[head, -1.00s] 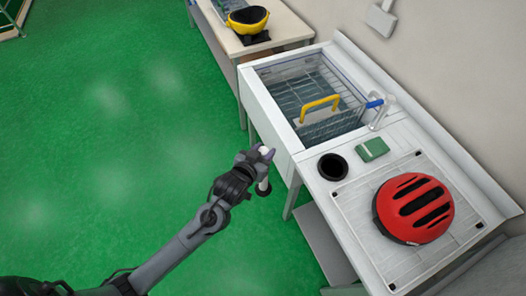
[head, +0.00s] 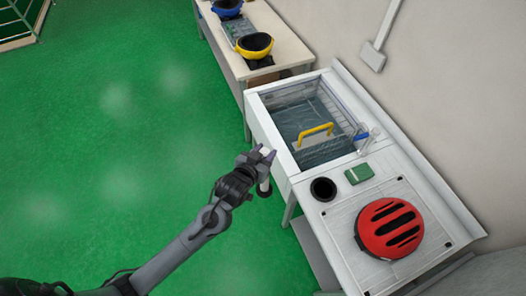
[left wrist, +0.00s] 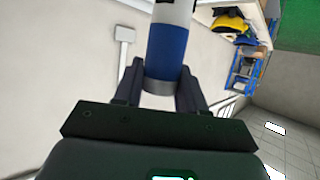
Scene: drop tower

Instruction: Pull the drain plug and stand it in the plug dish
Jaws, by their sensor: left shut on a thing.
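My left gripper (head: 265,155) is shut on a slim cylinder that looks like the drain plug (head: 264,186). In the head view its pale stem hangs below the fingers, beside the counter's left front edge and over the green floor. In the left wrist view the plug (left wrist: 166,50) shows blue and white with a grey band, between the fingers of my left gripper (left wrist: 160,85). A round black cup (head: 323,188), which may be the plug dish, stands on the white counter and looks empty. My right gripper is not in view.
The sink basin (head: 270,98) holds a yellow-handled item (head: 316,133). A green block (head: 359,174) lies right of the black cup. A red helmet (head: 390,228) sits on the counter's near part. A wooden table (head: 240,62) with yellow and blue helmets stands behind.

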